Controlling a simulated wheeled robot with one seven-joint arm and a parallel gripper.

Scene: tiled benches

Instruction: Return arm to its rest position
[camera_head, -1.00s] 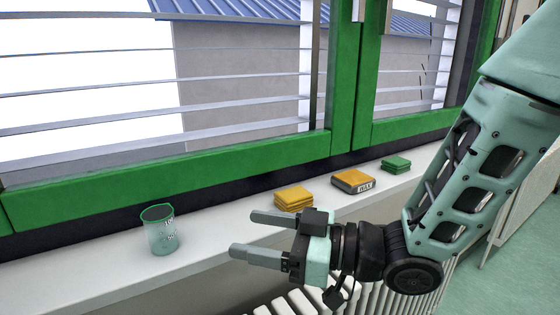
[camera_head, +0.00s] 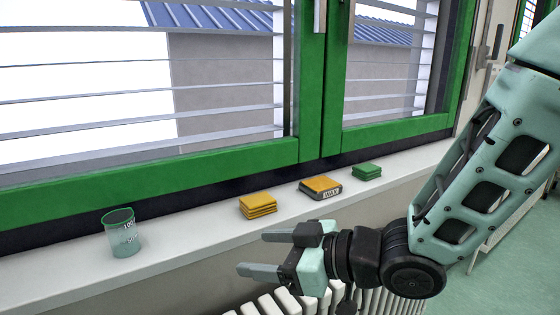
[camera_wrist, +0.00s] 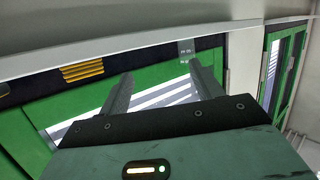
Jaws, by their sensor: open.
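My gripper (camera_head: 262,254) is open and empty. It is in front of the window sill (camera_head: 190,225), with its fingers pointing left in the head view. My arm reaches in from the upper right. In the wrist view the two fingers (camera_wrist: 160,92) stand apart with nothing between them, and the green window frame shows beyond them.
On the sill stand a clear beaker (camera_head: 122,238), a yellow stack (camera_head: 257,206), a yellow and dark box marked WAX (camera_head: 321,187) and a green stack (camera_head: 366,172). A white radiator (camera_head: 285,302) is below. Green-framed windows (camera_head: 230,160) with blinds rise behind.

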